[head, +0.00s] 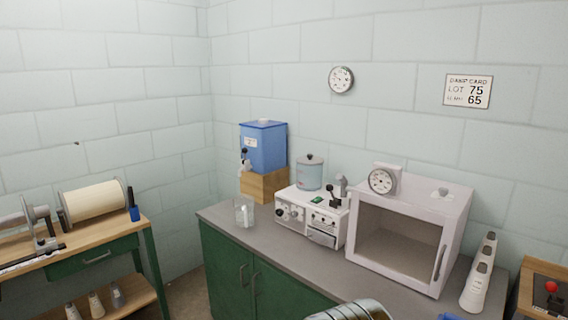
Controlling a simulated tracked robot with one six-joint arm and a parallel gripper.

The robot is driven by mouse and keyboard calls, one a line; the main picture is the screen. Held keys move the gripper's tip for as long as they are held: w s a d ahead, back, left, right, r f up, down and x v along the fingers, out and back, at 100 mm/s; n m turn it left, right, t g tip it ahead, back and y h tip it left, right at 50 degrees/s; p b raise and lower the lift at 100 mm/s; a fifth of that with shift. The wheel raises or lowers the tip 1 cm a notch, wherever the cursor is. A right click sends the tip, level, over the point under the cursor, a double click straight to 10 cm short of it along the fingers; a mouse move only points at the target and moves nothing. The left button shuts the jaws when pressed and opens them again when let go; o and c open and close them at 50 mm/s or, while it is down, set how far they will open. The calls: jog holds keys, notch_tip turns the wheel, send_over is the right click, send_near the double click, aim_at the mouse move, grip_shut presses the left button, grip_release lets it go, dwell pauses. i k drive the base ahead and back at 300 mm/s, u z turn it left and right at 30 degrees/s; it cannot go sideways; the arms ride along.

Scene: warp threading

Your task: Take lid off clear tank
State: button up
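A small see-through bluish tank (309,175) stands on top of a white box-shaped device (291,215) on the grey counter. A grey lid with a small knob (310,160) sits on the tank's top. My gripper is not visible in the head view. A rounded silvery metal piece cuts into the bottom edge of the picture; I cannot tell what it is.
A blue dispenser with a tap (264,150) stands on a wooden block left of the tank. An empty clear beaker (244,213) stands on the counter (281,246). A white cabinet with a glass front (400,237) and a dial on top stands to the right.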

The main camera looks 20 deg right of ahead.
aim_at(310, 160)
jog(key=u, duration=1)
jog(key=i, duration=2.85)
jog(key=z, duration=0.7)
